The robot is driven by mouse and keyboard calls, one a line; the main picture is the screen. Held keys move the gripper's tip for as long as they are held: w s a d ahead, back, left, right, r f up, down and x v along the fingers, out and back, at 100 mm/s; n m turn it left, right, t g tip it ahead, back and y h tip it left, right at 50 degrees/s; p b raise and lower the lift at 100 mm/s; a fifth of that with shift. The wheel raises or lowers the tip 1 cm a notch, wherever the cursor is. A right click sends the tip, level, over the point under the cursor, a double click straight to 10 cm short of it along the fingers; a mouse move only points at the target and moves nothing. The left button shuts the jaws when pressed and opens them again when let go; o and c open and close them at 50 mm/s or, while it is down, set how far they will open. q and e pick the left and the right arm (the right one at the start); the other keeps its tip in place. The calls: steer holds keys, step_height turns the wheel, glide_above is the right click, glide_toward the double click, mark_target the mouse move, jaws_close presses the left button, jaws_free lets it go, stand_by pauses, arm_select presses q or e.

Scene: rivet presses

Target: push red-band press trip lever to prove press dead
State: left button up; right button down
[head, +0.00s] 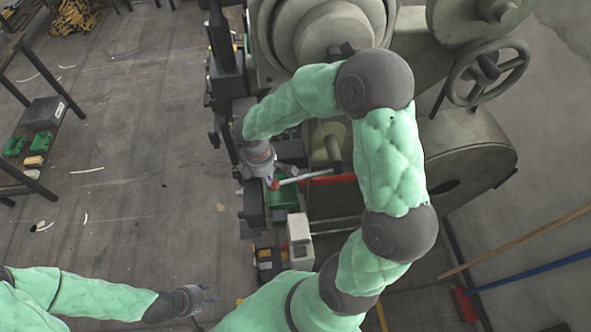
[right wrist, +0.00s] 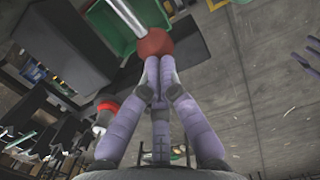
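The trip lever is a silver rod (head: 300,178) with a red ball knob (head: 273,184), on the front of a large grey-green press (head: 468,152). A red band (head: 328,178) shows on the press, partly behind my right arm. My right gripper (head: 268,178) is at the knob end of the lever. In the right wrist view its fingertips (right wrist: 159,62) are together, right at the lower edge of the red knob (right wrist: 155,42); I cannot tell whether they touch. My left gripper (head: 208,294) is low at the left, over the floor, empty, its fingers apart.
A green bin (head: 283,193) lies under the lever, and a pale box (head: 299,238) stands below it. A handwheel (head: 488,72) is at upper right. A broom with a blue handle (head: 535,270) lies at lower right. The floor at left is mostly clear, with a rack (head: 30,75) at the edge.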

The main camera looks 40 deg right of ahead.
steer(key=shift+s+f+b, duration=0.1)
steer(key=shift+f+b, duration=0.2)
steer(key=shift+f, duration=0.3)
steer(key=shift+r, duration=0.2)
steer(key=r+p, duration=0.1)
steer(key=w+a+r+p, duration=0.1)
steer(key=r+p, duration=0.1)
steer(key=a+r+p, duration=0.1)
steer(key=shift+w+a+r, duration=0.25)
steer(key=shift+w+r, duration=0.05)
steer(key=shift+r, duration=0.1)
stand_by(0.6)
